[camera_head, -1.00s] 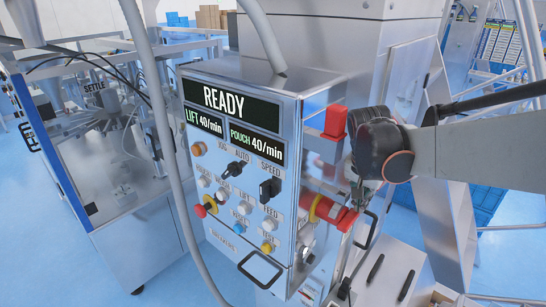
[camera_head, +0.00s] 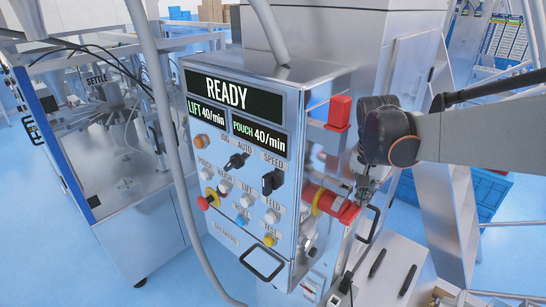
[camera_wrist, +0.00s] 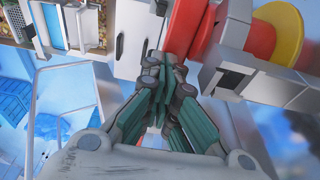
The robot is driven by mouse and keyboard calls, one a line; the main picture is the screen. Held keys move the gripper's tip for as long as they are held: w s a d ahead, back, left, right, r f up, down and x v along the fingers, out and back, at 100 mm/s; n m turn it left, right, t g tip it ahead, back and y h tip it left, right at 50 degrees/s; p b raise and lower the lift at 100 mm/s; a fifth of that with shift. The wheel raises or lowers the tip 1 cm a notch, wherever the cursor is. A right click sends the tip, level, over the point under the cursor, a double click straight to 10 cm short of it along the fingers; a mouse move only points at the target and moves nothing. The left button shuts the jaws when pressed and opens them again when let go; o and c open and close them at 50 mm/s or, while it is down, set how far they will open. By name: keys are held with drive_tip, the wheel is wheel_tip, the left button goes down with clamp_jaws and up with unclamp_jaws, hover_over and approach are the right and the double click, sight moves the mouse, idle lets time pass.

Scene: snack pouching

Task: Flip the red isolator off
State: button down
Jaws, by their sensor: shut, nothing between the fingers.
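The red isolator (camera_head: 333,204) is a red rotary handle on a yellow ring, on the right side wall of the steel control cabinet (camera_head: 290,90). In the wrist view its yellow disc (camera_wrist: 278,30) and red body (camera_wrist: 238,28) are at the upper right, with a red handle bar (camera_wrist: 184,24) just beyond the fingertips. My gripper (camera_head: 364,194) is at the right of the handle in the head view. In the wrist view my gripper (camera_wrist: 160,62) is shut and empty, its tips close to the bar. Whether they touch it cannot be told.
A red block (camera_head: 339,111) sits higher on the same cabinet side. The front panel carries knobs, buttons and a READY display (camera_head: 233,93). A steel frame (camera_head: 440,200) stands to the right.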

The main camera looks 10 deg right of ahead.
drive_tip(key=shift+w+d+f+g+y+b, duration=0.35)
drive_tip(key=shift+f+g+y+b, duration=0.2)
drive_tip(key=shift+y, duration=0.25)
drive_tip(key=shift+d+f+b, duration=0.1)
drive_tip(key=shift+f+b, duration=0.1)
drive_tip(key=shift+b, duration=0.2)
drive_tip(key=f+b, duration=0.3)
drive_tip(key=f, duration=0.1)
drive_tip(key=shift+w+d+f+b, duration=0.1)
drive_tip(key=shift+w+d+b, duration=0.1)
drive_tip(key=shift+d+b, duration=0.1)
idle(1.4)
wheel_tip(320, 180, up, 12)
drive_tip(key=shift+a, duration=0.15)
idle(0.4)
idle(0.4)
